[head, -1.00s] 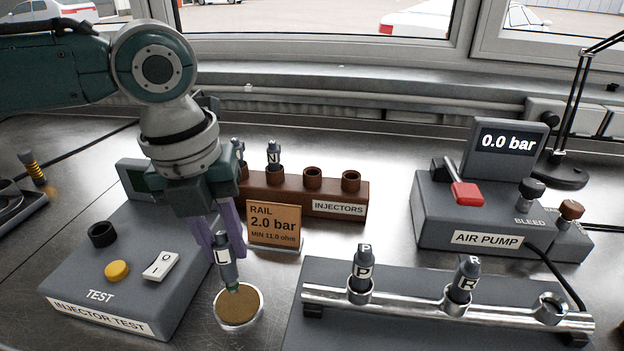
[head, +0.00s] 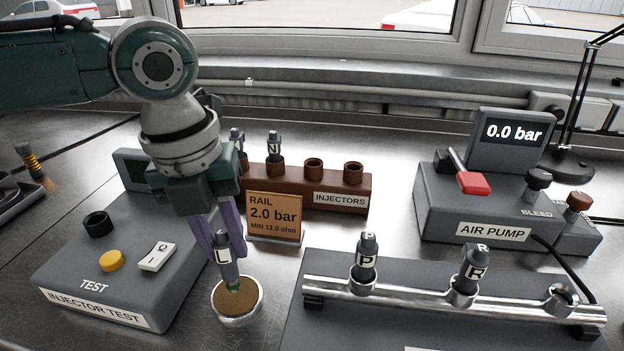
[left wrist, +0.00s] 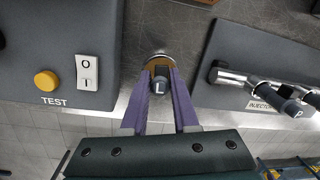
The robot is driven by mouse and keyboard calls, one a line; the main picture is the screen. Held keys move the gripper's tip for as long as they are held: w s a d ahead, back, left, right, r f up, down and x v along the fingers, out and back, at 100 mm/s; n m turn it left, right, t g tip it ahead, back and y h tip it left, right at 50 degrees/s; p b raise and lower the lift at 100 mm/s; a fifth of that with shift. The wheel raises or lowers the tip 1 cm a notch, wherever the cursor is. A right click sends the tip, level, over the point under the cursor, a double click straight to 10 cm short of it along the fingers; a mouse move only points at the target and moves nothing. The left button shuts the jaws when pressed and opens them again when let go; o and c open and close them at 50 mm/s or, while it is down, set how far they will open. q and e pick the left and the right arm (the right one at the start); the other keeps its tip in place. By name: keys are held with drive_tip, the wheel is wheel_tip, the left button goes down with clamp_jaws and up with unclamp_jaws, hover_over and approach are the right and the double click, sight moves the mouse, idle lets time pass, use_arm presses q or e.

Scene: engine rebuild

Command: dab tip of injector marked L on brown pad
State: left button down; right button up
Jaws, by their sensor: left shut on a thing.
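My left gripper (head: 222,240) is shut on the injector marked L (head: 226,262), a dark grey body with a white label and a green lower end. The injector stands about upright, tip down, over the brown pad (head: 237,303) in its round metal dish. Its tip appears to be at the pad's surface, near the pad's far side; I cannot tell firm contact. In the left wrist view the injector (left wrist: 159,85) sits between the purple fingers and hides most of the pad. My right gripper is not in view.
The injector test box (head: 120,265) stands close left of the dish. The rail (head: 420,290) with injectors P (head: 364,258) and R (head: 472,268) is to the right, its right cup empty. Behind are the rail sign (head: 274,217), brown injector rack (head: 300,192) and air pump (head: 475,215).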

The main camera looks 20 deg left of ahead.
use_arm(q)
drive_tip(key=shift+f+b, duration=0.35)
drive_tip(key=shift+f, duration=0.2)
idle(0.4)
drive_tip(key=shift+f+p, duration=0.1)
drive_tip(key=shift+p, duration=0.2)
idle(1.2)
wheel_tip(320, 180, up, 7)
drive_tip(key=p, duration=0.7)
drive_tip(key=shift+p, duration=0.35)
idle(0.3)
